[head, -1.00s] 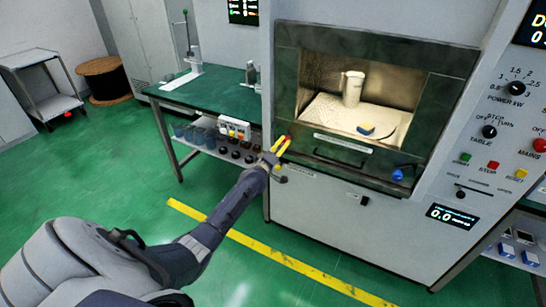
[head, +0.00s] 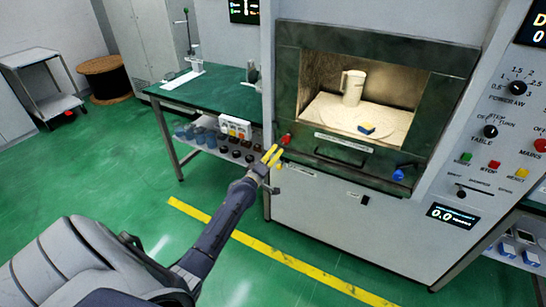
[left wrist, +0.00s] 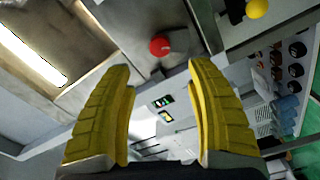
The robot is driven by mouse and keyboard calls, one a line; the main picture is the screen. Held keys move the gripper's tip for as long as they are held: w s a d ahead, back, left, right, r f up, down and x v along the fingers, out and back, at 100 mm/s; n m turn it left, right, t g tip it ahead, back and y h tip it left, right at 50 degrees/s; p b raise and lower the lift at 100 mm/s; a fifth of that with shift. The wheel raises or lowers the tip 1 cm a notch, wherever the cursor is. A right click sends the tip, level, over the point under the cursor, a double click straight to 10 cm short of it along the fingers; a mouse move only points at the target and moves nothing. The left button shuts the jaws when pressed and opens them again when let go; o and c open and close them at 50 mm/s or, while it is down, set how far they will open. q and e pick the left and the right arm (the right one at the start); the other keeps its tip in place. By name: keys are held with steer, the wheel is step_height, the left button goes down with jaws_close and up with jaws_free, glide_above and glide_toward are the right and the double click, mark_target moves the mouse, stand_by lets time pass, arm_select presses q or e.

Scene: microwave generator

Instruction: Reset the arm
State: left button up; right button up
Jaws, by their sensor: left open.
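My left gripper (head: 272,156) is open and empty in the head view, in front of the lower left corner of the microwave generator (head: 335,215). Its two yellow fingers (left wrist: 160,115) stand apart in the left wrist view with nothing between them. A red knob (head: 286,140) sits on the machine just right of the fingertips, apart from them; it also shows beyond the fingers in the left wrist view (left wrist: 160,45). My right gripper is in neither view.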

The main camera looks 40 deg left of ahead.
arm_select(q)
steer(key=s+d+f+m+g, duration=0.15)
steer(key=f+m, duration=0.25)
steer(key=f, duration=0.5)
steer(key=s+d+f+m+g, duration=0.1)
steer(key=s+f+m+g, duration=0.15)
steer(key=f, duration=0.75)
steer(key=s+d+f+m+g+h, duration=0.1)
steer(key=s+d+f+m+g, duration=0.15)
steer(key=s+f, duration=0.65)
steer(key=s+d+f+m+g, duration=0.25)
steer(key=s+f, duration=0.35)
steer(key=f, duration=0.6)
steer(key=s+d+f+m+g, duration=0.2)
steer(key=s+d+f, duration=0.2)
steer(key=s+f, duration=0.5)
steer(key=s+d+f+m+g, duration=0.25)
steer(key=s+f, duration=0.25)
steer(key=s, duration=0.9)
steer(key=s+d+f+m+g, duration=0.1)
steer(key=s+d+f, duration=0.1)
steer(key=s, duration=1)
steer(key=s+d+f+m+g+h, duration=0.1)
steer(key=s+d, duration=0.4)
steer(key=s, duration=0.6)
steer(key=shift+s+d+f+g, duration=0.15)
steer(key=shift+s+f+g, duration=0.3)
steer(key=shift+f, duration=0.4)
steer(key=shift+w, duration=0.1)
